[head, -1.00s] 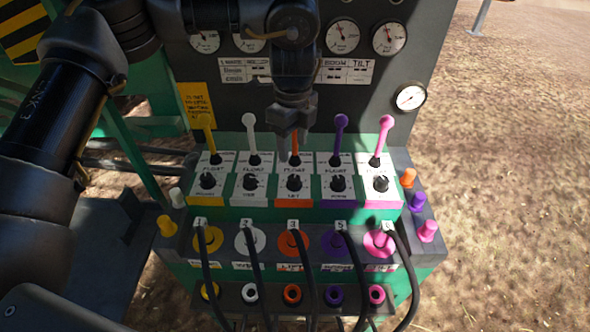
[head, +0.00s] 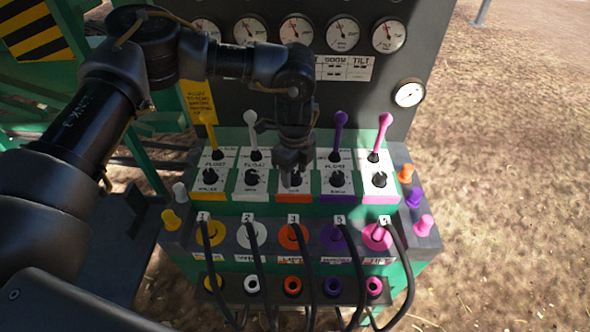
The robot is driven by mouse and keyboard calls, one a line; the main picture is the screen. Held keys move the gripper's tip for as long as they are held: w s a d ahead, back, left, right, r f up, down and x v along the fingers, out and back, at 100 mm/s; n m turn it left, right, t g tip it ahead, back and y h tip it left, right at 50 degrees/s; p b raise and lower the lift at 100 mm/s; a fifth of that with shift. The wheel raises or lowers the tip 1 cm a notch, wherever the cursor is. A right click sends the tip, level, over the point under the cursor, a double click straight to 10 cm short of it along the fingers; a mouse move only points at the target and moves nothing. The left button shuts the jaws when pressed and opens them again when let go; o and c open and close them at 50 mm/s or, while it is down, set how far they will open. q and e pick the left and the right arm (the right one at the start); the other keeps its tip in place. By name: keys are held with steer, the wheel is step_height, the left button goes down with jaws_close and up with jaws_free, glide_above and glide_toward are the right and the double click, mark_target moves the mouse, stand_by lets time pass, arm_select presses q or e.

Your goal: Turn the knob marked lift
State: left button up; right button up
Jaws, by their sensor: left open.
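The control panel carries a row of black knobs on white plates with coloured edges. The knob of the middle, orange-edged plate (head: 294,198) is mostly hidden behind my left gripper (head: 292,181). I cannot read that plate's marking now. My left gripper is open, pointing down, with its fingers at this middle knob; I cannot tell whether they touch it. The white-plate knob (head: 252,177) and the purple-plate knob (head: 337,179) stand on either side. My right gripper is not in view.
Upright levers stand behind the knobs: yellow (head: 207,130), white (head: 252,132), purple (head: 339,132) and pink (head: 381,132). Gauges (head: 342,33) sit on the dark back panel. Black hoses (head: 352,262) hang from coloured ports in front. Open ground lies to the right.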

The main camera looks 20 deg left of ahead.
arm_select(q)
steer(key=c, duration=1)
steer(key=m+b, duration=0.1)
steer(key=m, duration=0.2)
steer(key=shift+m, duration=0.4)
steer(key=shift+m+b, duration=0.65)
steer(key=shift+m, duration=1.25)
steer(key=shift+r, duration=0.1)
steer(key=o, duration=1)
